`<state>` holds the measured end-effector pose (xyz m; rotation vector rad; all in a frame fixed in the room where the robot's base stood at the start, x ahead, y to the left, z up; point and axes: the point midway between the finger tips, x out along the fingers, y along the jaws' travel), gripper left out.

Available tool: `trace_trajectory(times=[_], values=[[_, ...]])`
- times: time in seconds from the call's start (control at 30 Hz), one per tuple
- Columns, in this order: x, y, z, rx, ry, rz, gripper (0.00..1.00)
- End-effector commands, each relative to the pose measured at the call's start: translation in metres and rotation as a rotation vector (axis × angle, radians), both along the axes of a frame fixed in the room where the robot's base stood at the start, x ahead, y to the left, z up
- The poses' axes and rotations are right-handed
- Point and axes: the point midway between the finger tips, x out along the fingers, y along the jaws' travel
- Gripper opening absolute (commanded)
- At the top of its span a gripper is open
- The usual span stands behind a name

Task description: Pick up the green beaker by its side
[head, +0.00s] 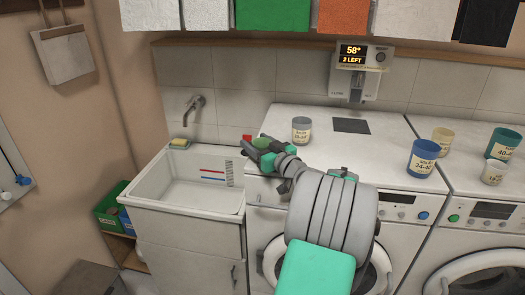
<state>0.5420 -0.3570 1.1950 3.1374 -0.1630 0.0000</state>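A dark green beaker (505,143) with a pale label reading "40-4…" stands upright at the right edge, on the right-hand machine. My gripper (256,153) is far to its left, over the front left corner of the left machine's top. Its dark fingers point left, away from the camera. A small green rounded thing (262,142) shows right at the fingers. I cannot tell what it is, or whether it is held or only behind them. The fingers overlap, so their opening is unclear.
A grey beaker (301,131), a blue beaker (423,158), a cream beaker (442,140) and a white beaker (494,172) stand on the machines. A dispenser (358,70) hangs on the wall. A white sink (190,182) is at left. A red item (247,138) is near my fingers.

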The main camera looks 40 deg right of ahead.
Motion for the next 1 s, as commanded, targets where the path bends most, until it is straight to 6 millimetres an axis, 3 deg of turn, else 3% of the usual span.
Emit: trace_trajectory(times=[0.5,0.8,1.0], values=[[0.0,0.0,0.0,0.0,0.0,0.001,0.15],[0.0,0.0,0.003,-0.001,-0.001,0.001,0.14],[0.0,0.0,0.028,-0.006,-0.003,0.002,0.14]])
